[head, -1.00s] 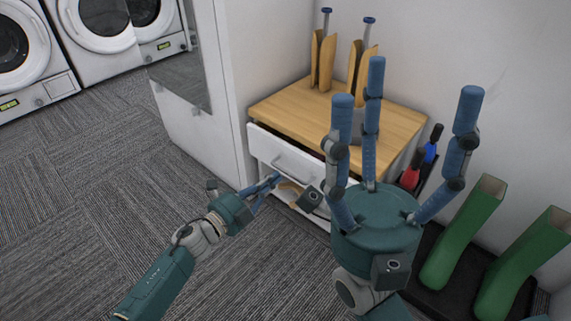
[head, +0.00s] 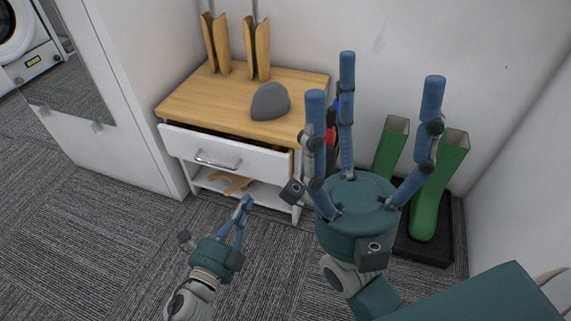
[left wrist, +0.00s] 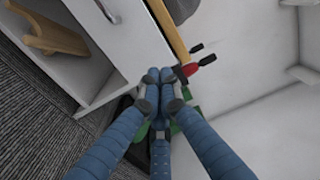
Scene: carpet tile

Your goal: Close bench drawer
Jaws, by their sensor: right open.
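The bench (head: 195,95) has a wooden top and a white drawer (head: 258,160) with a metal handle (head: 218,161). The drawer is partly open, with a dark gap between its front and the top. In the left wrist view the drawer front (left wrist: 135,32) is at upper left. My left gripper (head: 245,204) is low in front of the bench, apart from the drawer. Its fingertips come together and hold nothing in the left wrist view (left wrist: 166,76). My right gripper (head: 372,78) is open and empty, fingers spread upward, to the right of the bench.
A grey cap (head: 270,102) and wooden boot shapers (head: 257,50) stand on the bench. A wooden item (head: 232,184) lies on its lower shelf. Green boots (head: 437,185) stand on a black tray (head: 424,247) at right. A white cabinet (head: 120,85) is at left. Carpet in front is clear.

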